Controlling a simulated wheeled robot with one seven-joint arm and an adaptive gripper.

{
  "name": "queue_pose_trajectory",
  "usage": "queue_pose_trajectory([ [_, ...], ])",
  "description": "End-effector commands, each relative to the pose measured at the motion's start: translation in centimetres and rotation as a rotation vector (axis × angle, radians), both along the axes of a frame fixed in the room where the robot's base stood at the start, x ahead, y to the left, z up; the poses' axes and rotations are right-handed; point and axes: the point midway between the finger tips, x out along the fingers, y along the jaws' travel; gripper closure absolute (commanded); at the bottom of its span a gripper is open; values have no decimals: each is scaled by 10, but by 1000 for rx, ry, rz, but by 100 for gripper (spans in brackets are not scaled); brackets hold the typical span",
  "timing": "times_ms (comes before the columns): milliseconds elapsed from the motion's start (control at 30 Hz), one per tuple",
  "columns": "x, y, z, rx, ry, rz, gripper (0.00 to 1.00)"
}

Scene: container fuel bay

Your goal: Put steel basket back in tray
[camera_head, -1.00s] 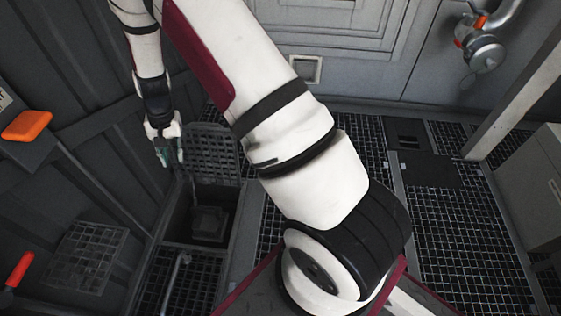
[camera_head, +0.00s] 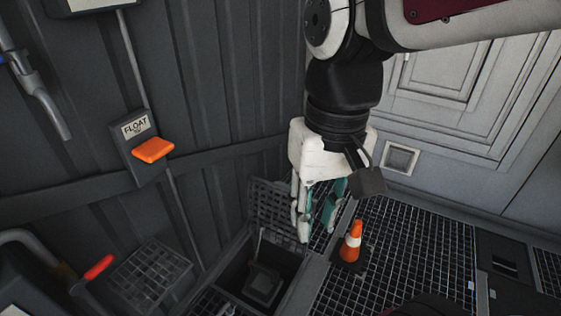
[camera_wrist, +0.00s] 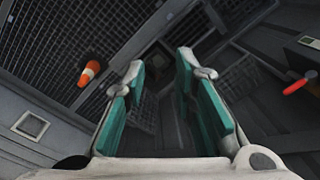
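A grey wire-mesh basket (camera_head: 152,275), seemingly the steel basket, sits at the lower left by the ribbed wall. An open square pit (camera_head: 285,262) in the floor lies to its right, with a dark box-like thing (camera_head: 262,285) inside; I cannot tell whether this is the tray. My gripper (camera_head: 317,215) hangs pointing down above the pit's right rear side, apart from the basket. It is open and empty; the wrist view (camera_wrist: 160,65) shows a clear gap between its teal-padded fingers. I cannot make out the basket surely in the wrist view.
A raised grate lid (camera_head: 272,208) stands behind the pit. An orange cone (camera_head: 352,243) stands on the grating to the right. A red-handled pipe (camera_head: 98,267) is beside the basket. An orange float switch (camera_head: 152,150) is on the left wall.

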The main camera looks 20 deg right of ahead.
Motion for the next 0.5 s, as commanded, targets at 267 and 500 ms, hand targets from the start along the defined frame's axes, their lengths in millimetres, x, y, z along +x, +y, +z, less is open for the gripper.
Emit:
queue_pose_trajectory([
  [267, -82, -9, 0, -50, -8, 75, 75],
  [500, -98, -12, -3, -63, -2, 90, 75],
])
